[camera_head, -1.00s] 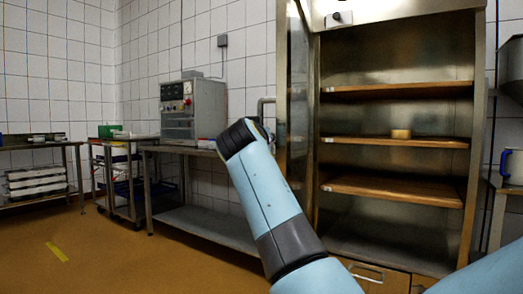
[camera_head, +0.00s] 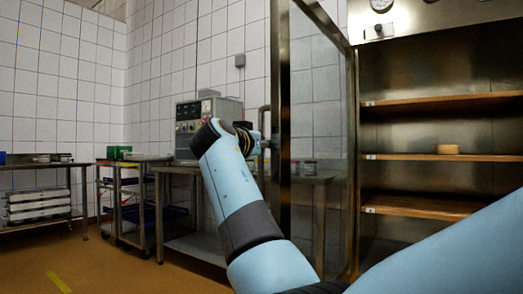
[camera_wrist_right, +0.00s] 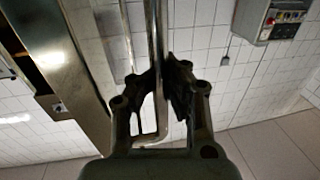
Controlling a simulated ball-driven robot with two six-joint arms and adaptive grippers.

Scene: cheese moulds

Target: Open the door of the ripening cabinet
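The ripening cabinet (camera_head: 425,22) stands at the right in the head view, with its inside and wooden shelves exposed. Its glass door (camera_head: 281,95) with a metal frame stands swung out at the cabinet's left side. The metal bar handle (camera_head: 262,117) is on the door's outer face, and its bar (camera_wrist_right: 153,35) runs between the fingers in the right wrist view. My right gripper (camera_wrist_right: 163,78) is closed around this handle; in the head view it is mostly hidden behind my wrist. My left gripper is not in view.
Left of the door, a steel table (camera_head: 190,170) carries a grey control box (camera_head: 190,125). A cart with a green box (camera_head: 119,152) stands farther left. The floor at the lower left is open.

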